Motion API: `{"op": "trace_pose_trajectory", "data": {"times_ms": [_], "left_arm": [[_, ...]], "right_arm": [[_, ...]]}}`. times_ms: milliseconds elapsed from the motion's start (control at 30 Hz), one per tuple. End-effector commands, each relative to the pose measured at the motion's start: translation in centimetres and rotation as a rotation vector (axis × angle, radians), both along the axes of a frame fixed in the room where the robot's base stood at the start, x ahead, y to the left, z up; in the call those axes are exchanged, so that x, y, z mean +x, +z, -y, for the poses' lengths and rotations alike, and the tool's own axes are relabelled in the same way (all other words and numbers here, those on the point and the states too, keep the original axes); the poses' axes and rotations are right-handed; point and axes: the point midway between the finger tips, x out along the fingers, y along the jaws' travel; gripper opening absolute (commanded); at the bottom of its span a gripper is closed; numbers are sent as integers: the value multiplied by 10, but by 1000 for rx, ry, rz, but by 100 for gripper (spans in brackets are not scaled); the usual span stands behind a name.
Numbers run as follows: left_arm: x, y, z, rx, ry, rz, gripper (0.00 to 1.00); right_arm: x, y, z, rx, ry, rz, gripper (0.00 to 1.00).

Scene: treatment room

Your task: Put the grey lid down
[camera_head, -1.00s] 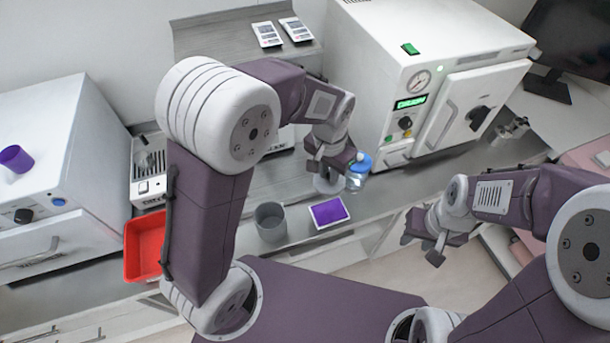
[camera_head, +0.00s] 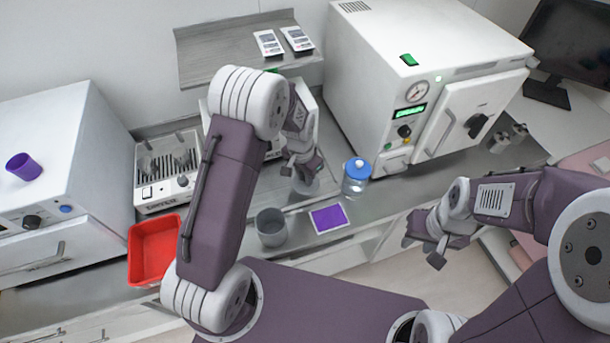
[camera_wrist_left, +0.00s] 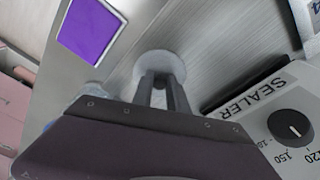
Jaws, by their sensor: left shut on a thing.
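The grey lid (camera_wrist_left: 160,62) is a round pale grey disc between the fingertips of my left gripper (camera_wrist_left: 162,85) in the left wrist view. In the head view my left gripper (camera_head: 303,172) points down over the counter, shut on the lid (camera_head: 306,188), which is partly hidden. I cannot tell whether the lid touches the counter. My right gripper (camera_head: 428,242) hangs at the right, in front of the counter edge, apart from all objects; its jaw opening is unclear.
A grey cup (camera_head: 271,228), a purple pad (camera_head: 329,218) and a blue-lidded jar (camera_head: 356,177) stand close by. A sealer (camera_wrist_left: 285,115) is beside the gripper. A red bin (camera_head: 153,250) is at left, a white autoclave (camera_head: 430,90) at right. Bare counter (camera_head: 385,197) lies right of the jar.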

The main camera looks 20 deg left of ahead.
Motion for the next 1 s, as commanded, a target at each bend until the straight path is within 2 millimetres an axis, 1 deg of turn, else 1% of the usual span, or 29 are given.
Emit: {"op": "trace_pose_trajectory", "data": {"times_ms": [200, 233, 300, 533, 600, 667, 767, 867, 1000], "left_arm": [[0, -4, 0, 0, 0, 0, 0], [0, -4, 0, 0, 0, 0, 24], [0, -3, 0, 0, 0, 0, 41], [0, -3, 0, 0, 0, -1, 41], [0, 1, 0, 0, 0, 0, 41], [0, 6, 0, 0, 0, 2, 41], [-1, 22, 0, 0, 0, 5, 41], [-3, 44, -1, -1, 0, 6, 41], [-7, 79, -3, 0, 0, 7, 41]], "right_arm": [[0, -4, 0, 0, 0, 0, 36], [0, -3, 0, 0, 0, 0, 36], [0, -2, 0, 0, 0, 0, 36], [0, -2, 0, 0, 0, 0, 36], [0, 1, 0, 0, 0, 0, 36], [0, 0, 0, 0, 0, 0, 36], [0, -2, 0, 0, 0, 0, 36], [0, -3, 0, 0, 0, 0, 36], [0, -4, 0, 0, 0, 0, 36]]}}
